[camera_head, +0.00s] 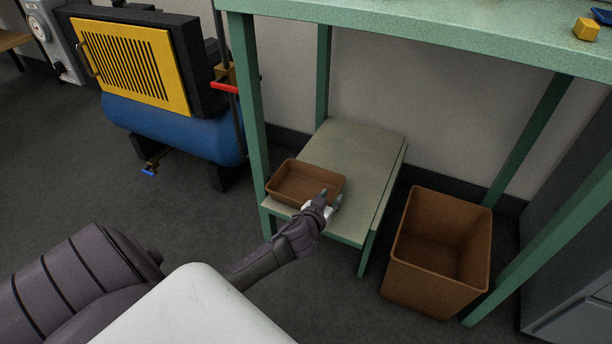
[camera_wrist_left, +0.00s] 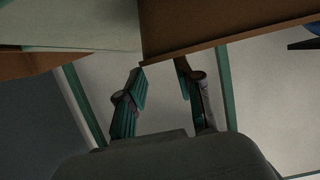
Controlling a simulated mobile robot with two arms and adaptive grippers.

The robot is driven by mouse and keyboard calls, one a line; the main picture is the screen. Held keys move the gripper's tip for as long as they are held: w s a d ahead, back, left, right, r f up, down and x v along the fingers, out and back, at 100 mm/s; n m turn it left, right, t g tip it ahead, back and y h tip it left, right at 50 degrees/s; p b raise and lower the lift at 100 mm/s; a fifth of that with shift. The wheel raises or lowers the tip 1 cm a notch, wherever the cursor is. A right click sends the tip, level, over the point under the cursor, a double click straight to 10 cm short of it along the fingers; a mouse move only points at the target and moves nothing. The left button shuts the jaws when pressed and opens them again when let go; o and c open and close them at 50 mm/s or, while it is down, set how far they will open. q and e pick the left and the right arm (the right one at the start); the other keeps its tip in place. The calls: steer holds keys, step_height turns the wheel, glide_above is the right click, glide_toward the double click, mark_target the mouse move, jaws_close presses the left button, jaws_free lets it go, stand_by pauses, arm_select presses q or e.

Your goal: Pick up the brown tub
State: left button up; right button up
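The brown tub (camera_head: 293,198) is a shallow, empty, rectangular tub. It stands upright on the grey-green top of a low stand. My left gripper (camera_head: 328,199) is at the tub's front right corner, close to the rim. In the left wrist view the tub (camera_wrist_left: 225,25) fills the top, with its edge close to the fingertips. The left gripper's two fingers (camera_wrist_left: 161,78) are spread with a gap between them. I cannot tell whether they touch the tub. My right gripper is not in view.
The low stand (camera_head: 365,160) is under a green-framed table (camera_head: 420,32), whose legs stand around it. A taller open brown bin (camera_head: 420,285) is on the floor to the right. A blue tank machine (camera_head: 180,128) stands at left. The stand's top behind the tub is clear.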

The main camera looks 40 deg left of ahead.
arm_select(q)
steer(key=b+x, duration=0.1)
steer(key=x, duration=0.1)
steer(key=b+x, duration=0.1)
steer(key=x, duration=0.1)
steer(key=shift+w+d+f+b, duration=0.1)
steer(key=shift+w+f+b, duration=0.15)
steer(key=shift+f+b, duration=0.2)
steer(key=shift+w, duration=0.25)
jaws_close()
